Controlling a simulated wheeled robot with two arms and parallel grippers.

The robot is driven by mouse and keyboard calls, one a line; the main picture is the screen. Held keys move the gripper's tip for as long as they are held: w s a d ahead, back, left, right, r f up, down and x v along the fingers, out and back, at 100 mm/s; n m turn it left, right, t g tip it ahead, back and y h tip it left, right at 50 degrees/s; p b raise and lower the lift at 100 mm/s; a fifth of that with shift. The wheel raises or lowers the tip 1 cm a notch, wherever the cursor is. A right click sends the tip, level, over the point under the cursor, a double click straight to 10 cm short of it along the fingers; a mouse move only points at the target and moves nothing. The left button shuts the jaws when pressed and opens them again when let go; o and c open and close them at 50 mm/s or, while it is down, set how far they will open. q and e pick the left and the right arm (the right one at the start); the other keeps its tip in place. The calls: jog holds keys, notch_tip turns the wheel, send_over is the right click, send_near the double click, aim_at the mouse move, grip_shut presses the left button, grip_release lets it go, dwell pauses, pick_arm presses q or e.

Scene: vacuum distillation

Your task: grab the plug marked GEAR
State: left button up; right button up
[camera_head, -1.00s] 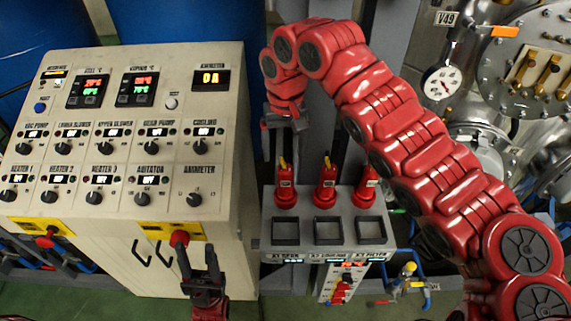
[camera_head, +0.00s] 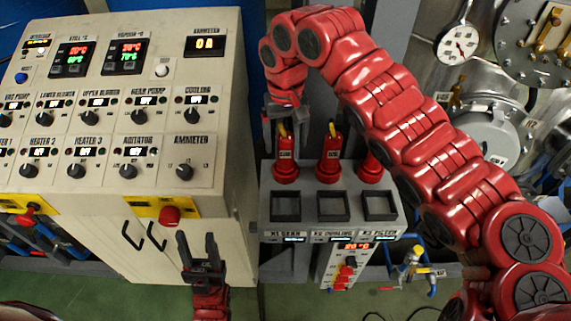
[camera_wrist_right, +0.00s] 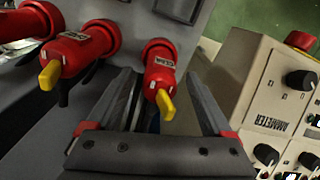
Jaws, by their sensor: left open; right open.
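The GEAR plug (camera_head: 286,160) is red with a yellow tip. It stands upright at the left end of a row of similar red plugs on a grey socket rack, behind the socket labelled X1 GEAR (camera_head: 285,207). My right gripper (camera_head: 283,113) is open, just above this plug. In the right wrist view, the GEAR plug (camera_wrist_right: 160,72) shows between the spread fingers of my right gripper (camera_wrist_right: 157,88), with its yellow tip towards the palm. I cannot tell whether a finger touches it. My left gripper (camera_head: 198,249) is open and empty, low in front of the cream cabinet.
The middle plug (camera_head: 329,160) and the right plug (camera_head: 371,166) stand close beside the GEAR plug. The rack's front sockets are empty. The cream control panel (camera_head: 110,190) stands left of the rack. My right arm covers much of the right side.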

aim_at(286, 150)
notch_tip(286, 150, down, 4)
jog(key=shift+w+r, duration=0.15)
jog(key=shift+r, duration=0.15)
jog(key=shift+c, duration=1.3)
grip_shut()
